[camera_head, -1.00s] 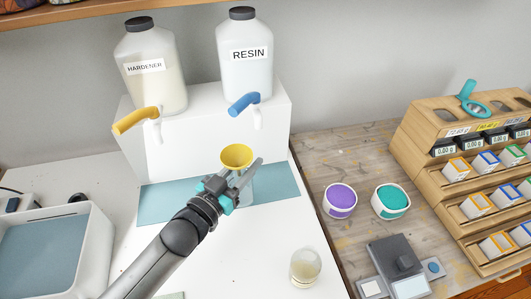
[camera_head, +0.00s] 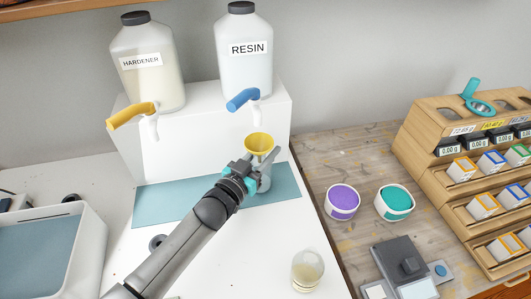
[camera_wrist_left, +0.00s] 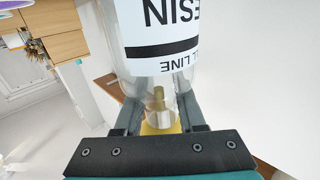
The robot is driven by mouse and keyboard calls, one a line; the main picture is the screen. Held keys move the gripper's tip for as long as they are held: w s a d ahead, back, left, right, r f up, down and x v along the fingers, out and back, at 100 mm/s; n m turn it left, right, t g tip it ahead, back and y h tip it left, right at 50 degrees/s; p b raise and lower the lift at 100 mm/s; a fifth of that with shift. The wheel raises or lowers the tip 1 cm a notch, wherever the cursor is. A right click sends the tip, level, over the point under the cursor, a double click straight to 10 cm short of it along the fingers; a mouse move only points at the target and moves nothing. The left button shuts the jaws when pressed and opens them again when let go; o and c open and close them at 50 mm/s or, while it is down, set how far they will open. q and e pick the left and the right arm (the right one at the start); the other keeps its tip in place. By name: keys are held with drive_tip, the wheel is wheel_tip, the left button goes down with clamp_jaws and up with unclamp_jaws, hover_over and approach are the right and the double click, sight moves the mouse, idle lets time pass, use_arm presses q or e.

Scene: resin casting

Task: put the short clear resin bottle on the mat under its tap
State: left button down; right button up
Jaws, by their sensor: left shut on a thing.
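My left gripper (camera_head: 258,170) is shut on the short clear resin bottle (camera_head: 265,184), with a yellow funnel (camera_head: 258,143) at its top. In the left wrist view the bottle (camera_wrist_left: 155,66) fills the space between the fingers (camera_wrist_left: 158,115), its RESIN label and fill line upside down. The blue resin tap (camera_head: 243,99) is above and slightly left of the funnel in the picture. The teal mat (camera_head: 175,204) lies below the bottle. The gripper hides part of the bottle, and I cannot tell whether its base touches the mat. My right gripper is not in view.
The hardener jug (camera_head: 153,85) with its yellow tap (camera_head: 130,115) stands left of the resin jug (camera_head: 246,70) on a white stand. A cup of pale liquid (camera_head: 307,270) stands at the front. Purple (camera_head: 342,200) and teal tubs (camera_head: 396,201) and a scale (camera_head: 400,260) are at right.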

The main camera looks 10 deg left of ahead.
use_arm(q)
drive_tip(key=c, duration=0.5)
unclamp_jaws()
drive_tip(key=shift+s+r, duration=0.1)
drive_tip(key=shift+r, duration=0.05)
drive_tip(key=p+v, duration=0.2)
drive_tip(key=v, duration=1)
